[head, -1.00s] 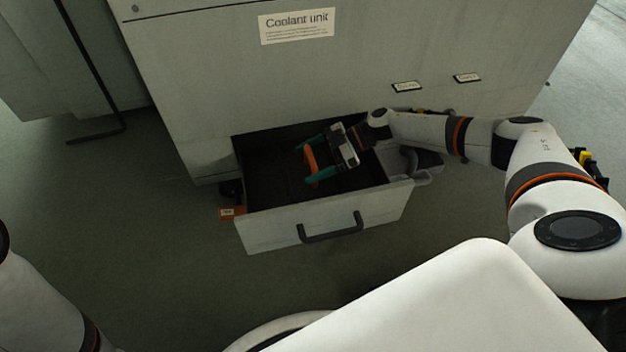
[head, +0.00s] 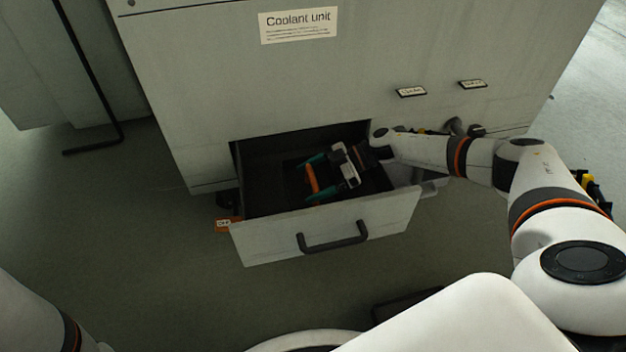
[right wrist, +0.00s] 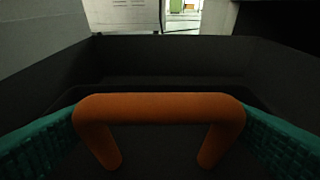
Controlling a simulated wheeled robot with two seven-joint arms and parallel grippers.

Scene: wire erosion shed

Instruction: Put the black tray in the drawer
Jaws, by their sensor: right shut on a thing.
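The grey drawer (head: 270,242) stands open below the coolant unit, with a dark interior. My right gripper (head: 313,181) is inside it, its teal fingers shut at both sides of an orange handle (head: 312,178). In the right wrist view the upright orange handle (right wrist: 160,107) spans between the fingers and rises from a dark surface. That surface seems to be the black tray (right wrist: 160,150), with a dark rim behind the handle. Black on black hides most of its outline, and I cannot tell whether it rests on the drawer floor. My left gripper is out of view.
The coolant unit (head: 230,85) rises behind the drawer. A black pull handle (head: 333,240) is on the drawer front. A small orange labelled thing (head: 226,226) lies beside the drawer's left side. Floor (head: 130,235) to the left is clear.

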